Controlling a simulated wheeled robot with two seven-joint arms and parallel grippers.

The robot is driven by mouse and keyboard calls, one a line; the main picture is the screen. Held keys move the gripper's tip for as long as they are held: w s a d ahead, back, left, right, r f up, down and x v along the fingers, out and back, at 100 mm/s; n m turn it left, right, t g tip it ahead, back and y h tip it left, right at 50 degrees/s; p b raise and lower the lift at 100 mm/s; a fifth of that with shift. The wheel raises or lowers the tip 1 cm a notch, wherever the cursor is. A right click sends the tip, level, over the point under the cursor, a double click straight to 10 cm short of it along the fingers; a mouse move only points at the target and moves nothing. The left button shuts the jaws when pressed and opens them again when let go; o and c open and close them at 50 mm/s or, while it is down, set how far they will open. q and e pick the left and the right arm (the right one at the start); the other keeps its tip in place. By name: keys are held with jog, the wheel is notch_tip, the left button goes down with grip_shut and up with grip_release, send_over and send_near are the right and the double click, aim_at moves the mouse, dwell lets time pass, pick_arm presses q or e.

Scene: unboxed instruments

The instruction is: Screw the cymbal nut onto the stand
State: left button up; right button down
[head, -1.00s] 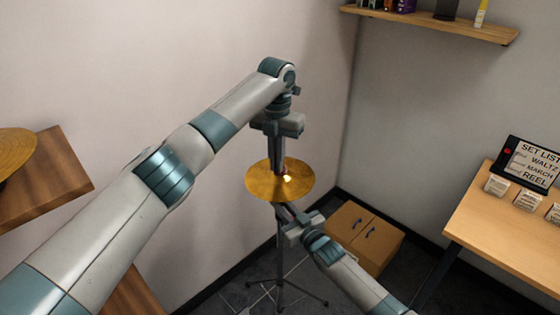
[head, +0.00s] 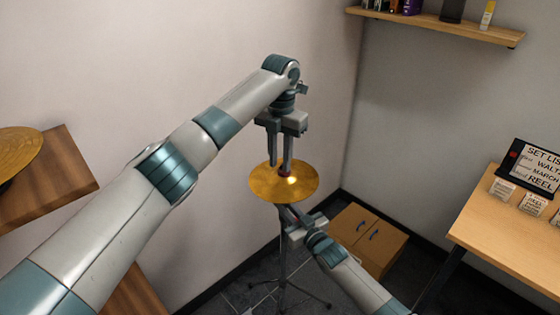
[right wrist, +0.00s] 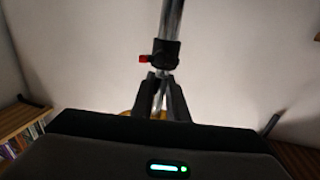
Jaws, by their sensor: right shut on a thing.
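The brass cymbal (head: 265,184) lies roughly level on the stand (head: 282,262), whose thin pole and legs show below it. A small dark red thing at the cymbal's centre, probably the nut (head: 285,173), is partly hidden by a fingertip. My left gripper (head: 280,166) points down just above the cymbal, its two fingers apart. Whether it touches the nut is unclear. My right gripper (head: 287,212) is shut on the stand's pole below the cymbal. In the right wrist view its fingers (right wrist: 162,97) flank the pole, near a black clamp with a red knob (right wrist: 143,58).
Another cymbal (head: 18,152) lies on a wooden shelf (head: 70,185) at the left. A wooden cabinet (head: 385,250) stands behind the stand. A desk (head: 490,235) with a set-list sign (head: 537,166) is at the right, and a wall shelf (head: 440,27) is above.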

pick_arm(q)
jog(key=shift+r, duration=1.8)
